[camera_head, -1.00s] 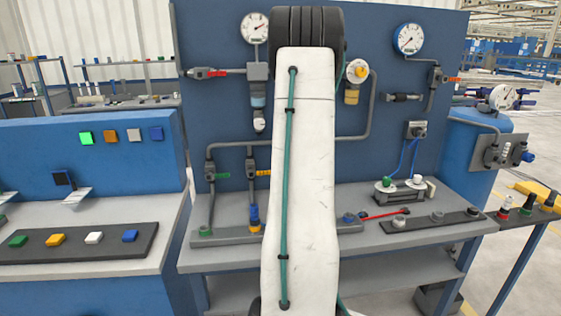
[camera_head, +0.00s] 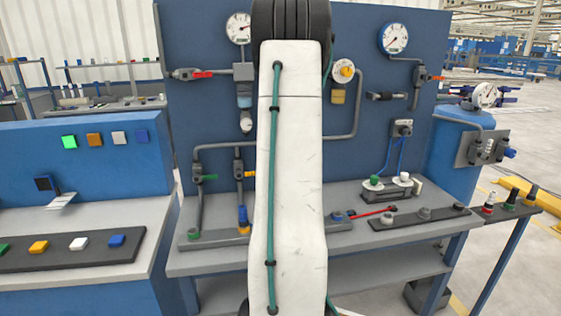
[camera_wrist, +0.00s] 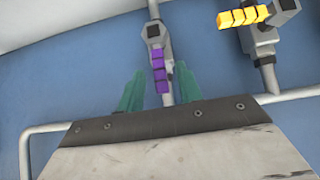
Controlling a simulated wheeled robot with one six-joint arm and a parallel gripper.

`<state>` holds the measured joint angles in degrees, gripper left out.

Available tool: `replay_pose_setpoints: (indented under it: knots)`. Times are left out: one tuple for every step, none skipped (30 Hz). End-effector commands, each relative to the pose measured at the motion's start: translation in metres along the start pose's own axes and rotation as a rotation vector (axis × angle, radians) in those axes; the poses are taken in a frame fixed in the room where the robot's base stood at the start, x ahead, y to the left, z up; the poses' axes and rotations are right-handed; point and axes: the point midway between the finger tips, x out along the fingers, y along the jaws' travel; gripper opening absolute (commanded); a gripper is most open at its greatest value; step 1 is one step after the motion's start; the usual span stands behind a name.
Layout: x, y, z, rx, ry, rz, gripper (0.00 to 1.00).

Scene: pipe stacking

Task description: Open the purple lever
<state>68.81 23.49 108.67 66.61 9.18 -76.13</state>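The purple lever (camera_wrist: 159,70) shows in the wrist view near the upper middle, hanging along a grey valve body on a vertical pipe (camera_wrist: 168,100). My gripper (camera_wrist: 158,88) has two green fingers, one on each side of the lever's lower end, with gaps between them. It is open and does not visibly grip the lever; whether a finger touches it I cannot tell. In the head view my white arm fills the middle and hides the purple lever and my gripper.
A yellow lever (camera_wrist: 242,17) on a valve stands to the upper right in the wrist view. In the head view, the blue panel (camera_head: 200,120) carries gauges, pipes and red, green and orange levers. A grey bench (camera_head: 350,255) runs below it.

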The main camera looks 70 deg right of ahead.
Motion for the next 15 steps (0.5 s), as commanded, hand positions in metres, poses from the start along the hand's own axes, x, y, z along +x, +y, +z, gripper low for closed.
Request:
replay_pose_setpoints:
  knots:
    - [-0.011, 0.001, -0.001, 0.000, 0.002, 0.001, 0.35]
    - [-0.017, 0.001, -0.001, -0.001, 0.002, 0.000, 0.35]
    - [-0.023, 0.001, 0.000, -0.002, 0.002, 0.001, 0.35]
    - [-0.028, 0.001, 0.000, 0.000, 0.001, 0.001, 0.35]
    - [-0.033, 0.001, 0.001, -0.001, 0.000, 0.001, 0.35]
    - [-0.038, 0.002, 0.000, -0.001, 0.001, 0.002, 0.35]
    - [-0.042, 0.002, 0.000, 0.000, 0.000, 0.002, 0.35]
    - [-0.044, 0.002, 0.001, 0.001, -0.001, 0.002, 0.35]
    - [-0.048, 0.003, 0.001, 0.001, -0.002, 0.002, 0.35]
    - [-0.050, 0.003, 0.002, 0.002, -0.002, 0.002, 0.35]
    - [-0.051, 0.003, 0.002, 0.002, -0.002, 0.002, 0.35]
    - [-0.052, 0.003, 0.002, 0.002, -0.003, 0.002, 0.35]
    - [-0.053, 0.003, 0.002, 0.002, -0.003, 0.002, 0.35]
    - [-0.053, 0.003, 0.002, 0.002, -0.003, 0.002, 0.35]
    - [-0.053, 0.003, 0.002, 0.002, -0.003, 0.002, 0.35]
